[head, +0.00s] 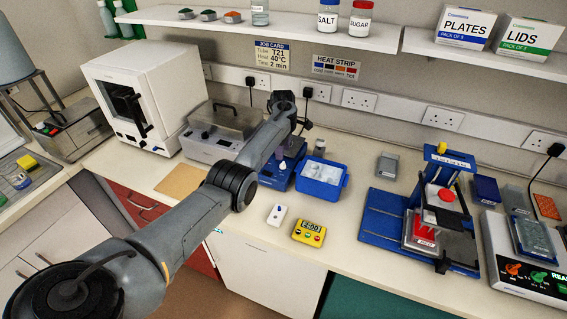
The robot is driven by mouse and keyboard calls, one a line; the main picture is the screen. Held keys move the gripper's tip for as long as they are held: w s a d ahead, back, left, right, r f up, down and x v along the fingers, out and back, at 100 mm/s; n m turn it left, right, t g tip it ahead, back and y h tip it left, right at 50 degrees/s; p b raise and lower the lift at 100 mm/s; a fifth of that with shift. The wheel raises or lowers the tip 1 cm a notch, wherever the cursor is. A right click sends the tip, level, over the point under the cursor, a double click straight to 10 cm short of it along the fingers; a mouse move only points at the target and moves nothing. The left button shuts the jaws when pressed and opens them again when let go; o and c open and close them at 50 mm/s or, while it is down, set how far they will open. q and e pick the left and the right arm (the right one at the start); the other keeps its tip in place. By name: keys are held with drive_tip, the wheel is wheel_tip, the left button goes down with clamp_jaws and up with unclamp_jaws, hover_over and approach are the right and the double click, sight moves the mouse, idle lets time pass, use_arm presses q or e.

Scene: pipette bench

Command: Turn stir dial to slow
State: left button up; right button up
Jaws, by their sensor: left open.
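A small blue device (278,180), which looks like the stirrer, stands on the bench at the middle of the head view. Small controls show on its front, but I cannot make out the stir dial or its setting. My left arm reaches in from the lower left and partly covers the device. My left gripper (291,138) is open and points down over the device's top. Its fingertips are small and partly hidden, so I cannot tell whether they touch anything.
A blue tub (322,190) of pale items stands just right of the device. A grey water bath (212,140) is to its left. A yellow timer (308,232) and a white remote-like item (277,215) lie in front. A blue press (440,215) stands further right.

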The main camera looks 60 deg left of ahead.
sight(283, 163)
use_arm(q)
drive_tip(key=shift+f+b, duration=0.6)
drive_tip(key=shift+f, duration=2.6)
clamp_jaws()
